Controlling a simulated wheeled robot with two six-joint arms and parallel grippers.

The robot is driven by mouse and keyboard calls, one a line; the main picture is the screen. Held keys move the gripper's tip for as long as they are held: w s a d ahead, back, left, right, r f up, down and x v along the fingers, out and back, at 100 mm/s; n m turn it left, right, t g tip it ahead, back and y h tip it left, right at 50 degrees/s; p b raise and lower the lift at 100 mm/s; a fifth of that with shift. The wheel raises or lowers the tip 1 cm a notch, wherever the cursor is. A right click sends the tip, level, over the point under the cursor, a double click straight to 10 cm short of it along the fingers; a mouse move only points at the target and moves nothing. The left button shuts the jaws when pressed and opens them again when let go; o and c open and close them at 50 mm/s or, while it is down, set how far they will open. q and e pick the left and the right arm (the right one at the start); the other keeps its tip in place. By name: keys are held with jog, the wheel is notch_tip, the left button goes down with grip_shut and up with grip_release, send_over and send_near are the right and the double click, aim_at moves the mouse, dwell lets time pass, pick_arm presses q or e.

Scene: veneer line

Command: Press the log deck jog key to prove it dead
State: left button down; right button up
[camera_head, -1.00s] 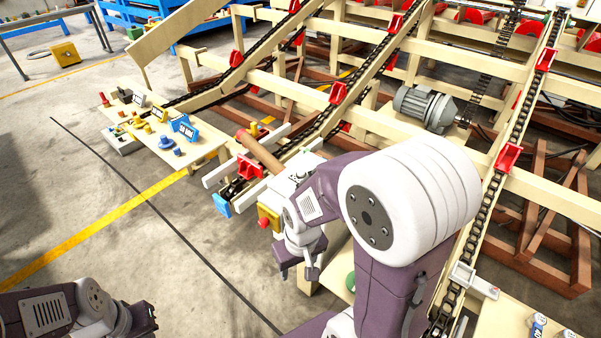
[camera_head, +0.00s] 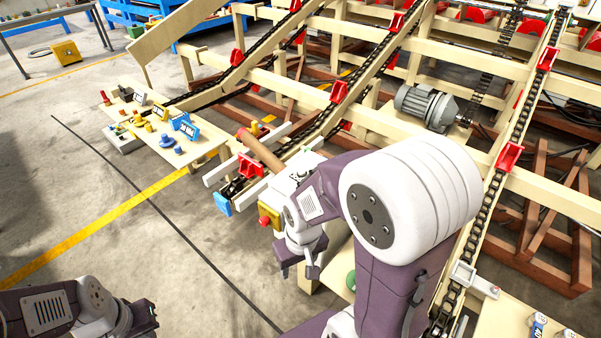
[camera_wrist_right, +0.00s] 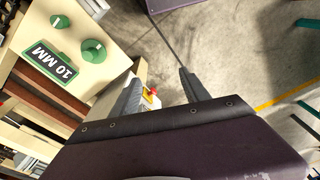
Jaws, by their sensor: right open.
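A small yellow box with a red button (camera_head: 269,216) stands at the near end of the log deck, just left of my right wrist. In the right wrist view a red button on a yellow and white box (camera_wrist_right: 150,95) shows beside the left finger. I cannot make out which part is the jog key. My right gripper (camera_head: 298,270) is open and empty, pointing down, below and slightly right of the yellow box; its two fingers also show in the right wrist view (camera_wrist_right: 160,76). My left gripper (camera_head: 143,317) is at the lower left, its fingers not clear.
A brown log (camera_head: 260,150) lies across the deck's near end. A side table (camera_head: 205,148) with coloured parts stands left. A green "10 MM" sign (camera_wrist_right: 50,62) and green knobs (camera_wrist_right: 94,51) lie on a pale board near my right gripper. The floor at centre left is clear.

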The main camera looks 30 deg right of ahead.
jog(key=shift+c, duration=0.3)
grip_shut()
dwell(1.5)
